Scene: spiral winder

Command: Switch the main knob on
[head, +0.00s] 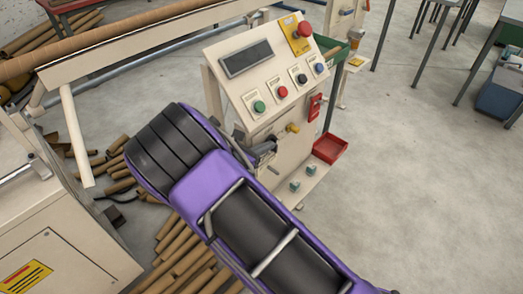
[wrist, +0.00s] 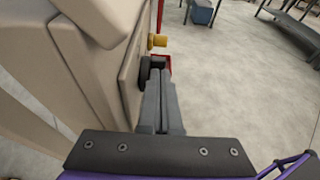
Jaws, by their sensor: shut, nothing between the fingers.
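The beige control panel (head: 262,95) stands in the middle of the head view. A yellow knob (head: 292,128) sticks out of its lower front; the wrist view shows it too (wrist: 157,42). A red plate switch (head: 316,107) is to its upper right. A dark rounded knob-like part (wrist: 146,76) is on the panel face beside my fingertips in the wrist view. Which of these is the main knob is not readable. My gripper (head: 268,147) is shut and empty, close to the panel front, left of and below the yellow knob. I cannot tell whether the fingertips touch the dark part.
Green (head: 259,106), red, black and blue buttons line the panel below a dark display (head: 246,58). A red emergency button (head: 305,29) sits on yellow at the top. A red tray (head: 330,148) is right of the panel.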

